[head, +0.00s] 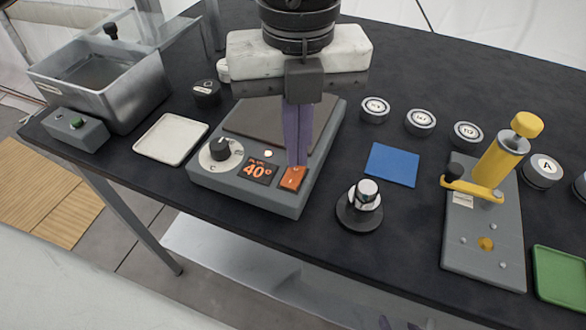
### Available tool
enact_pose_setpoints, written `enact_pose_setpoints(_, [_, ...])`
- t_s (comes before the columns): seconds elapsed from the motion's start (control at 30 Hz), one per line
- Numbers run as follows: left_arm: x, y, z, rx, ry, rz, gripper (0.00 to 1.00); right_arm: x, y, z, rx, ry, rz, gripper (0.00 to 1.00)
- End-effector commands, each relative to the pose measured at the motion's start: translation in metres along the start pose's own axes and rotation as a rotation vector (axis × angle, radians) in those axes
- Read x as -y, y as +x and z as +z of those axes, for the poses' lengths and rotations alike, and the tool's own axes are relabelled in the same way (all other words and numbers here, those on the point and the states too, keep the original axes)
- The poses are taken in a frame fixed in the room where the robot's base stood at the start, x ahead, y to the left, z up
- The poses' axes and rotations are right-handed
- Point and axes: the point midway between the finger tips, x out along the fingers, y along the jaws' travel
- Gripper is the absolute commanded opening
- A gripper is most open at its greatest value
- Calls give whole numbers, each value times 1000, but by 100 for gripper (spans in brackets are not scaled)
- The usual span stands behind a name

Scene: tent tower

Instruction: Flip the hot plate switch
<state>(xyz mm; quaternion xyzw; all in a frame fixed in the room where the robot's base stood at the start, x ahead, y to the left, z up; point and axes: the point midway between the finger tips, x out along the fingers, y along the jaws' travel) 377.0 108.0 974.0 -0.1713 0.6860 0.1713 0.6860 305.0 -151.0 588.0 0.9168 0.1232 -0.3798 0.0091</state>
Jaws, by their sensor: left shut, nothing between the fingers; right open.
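The hot plate (202,181) is a grey box with a dark square top, a black knob, a display reading 40° and an orange rocker switch (292,179) at its front right corner. My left gripper (297,161) comes down from above with its fingers shut and empty. Its fingertips are at the back edge of the switch; whether they touch it I cannot tell. The fingers and gripper body hide part of the hot plate's top and back. My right gripper is not clearly visible.
A white tray (171,139) and metal basin (135,95) stand left. Right are a blue mat (392,165), a black-based metal knob (361,204), several round tins and a yellow-handled press (480,240). A green tray (560,277) lies far right. The table's front edge is close.

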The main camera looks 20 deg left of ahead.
Motion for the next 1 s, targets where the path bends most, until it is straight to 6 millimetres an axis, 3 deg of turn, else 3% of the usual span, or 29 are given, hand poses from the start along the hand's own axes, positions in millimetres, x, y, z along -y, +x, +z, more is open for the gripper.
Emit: enact_pose_setpoints(1.0, [0, 13, 0, 0, 0, 0, 0, -1, 10, 9, -1, 0, 0, 41])
